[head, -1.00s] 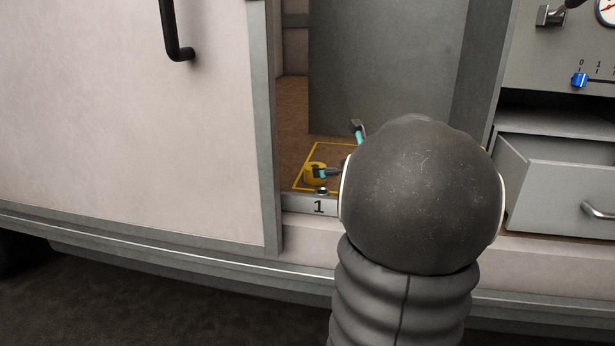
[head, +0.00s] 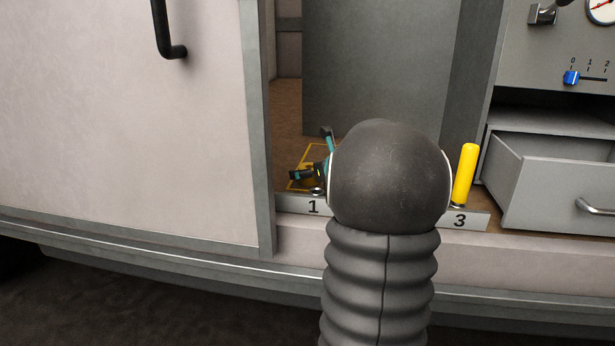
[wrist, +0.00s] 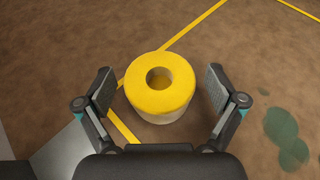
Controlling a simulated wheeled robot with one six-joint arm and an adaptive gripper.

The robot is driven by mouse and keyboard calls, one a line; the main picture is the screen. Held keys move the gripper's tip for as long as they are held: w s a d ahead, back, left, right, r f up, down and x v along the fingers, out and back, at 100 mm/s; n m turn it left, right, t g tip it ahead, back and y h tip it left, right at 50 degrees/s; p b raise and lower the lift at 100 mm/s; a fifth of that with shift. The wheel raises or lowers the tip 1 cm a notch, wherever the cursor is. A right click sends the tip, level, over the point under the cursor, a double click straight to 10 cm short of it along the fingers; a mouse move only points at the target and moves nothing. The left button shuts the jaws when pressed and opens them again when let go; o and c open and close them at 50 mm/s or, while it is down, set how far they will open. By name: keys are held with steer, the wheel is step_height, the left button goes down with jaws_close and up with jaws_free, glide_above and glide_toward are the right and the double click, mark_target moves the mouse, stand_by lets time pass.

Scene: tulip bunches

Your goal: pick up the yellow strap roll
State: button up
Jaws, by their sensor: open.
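The yellow strap roll (wrist: 160,103) sits on the brown floor of the compartment in the wrist view, its round hole facing up. My gripper (wrist: 160,95) is open, with one finger pad on each side of the roll and a gap between each pad and the roll. In the head view my gripper (head: 316,158) shows at the compartment opening, with its teal parts beside my dark arm. There the roll is mostly or wholly hidden behind the gripper.
Yellow lines (wrist: 195,30) mark the compartment floor. A yellow upright handle (head: 465,173) stands by the label 3 at the right. A sliding door panel (head: 120,120) is on the left, and an open grey drawer (head: 555,185) on the right. Green stains (wrist: 283,128) mark the floor.

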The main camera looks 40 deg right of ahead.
steer(key=c, duration=1.4)
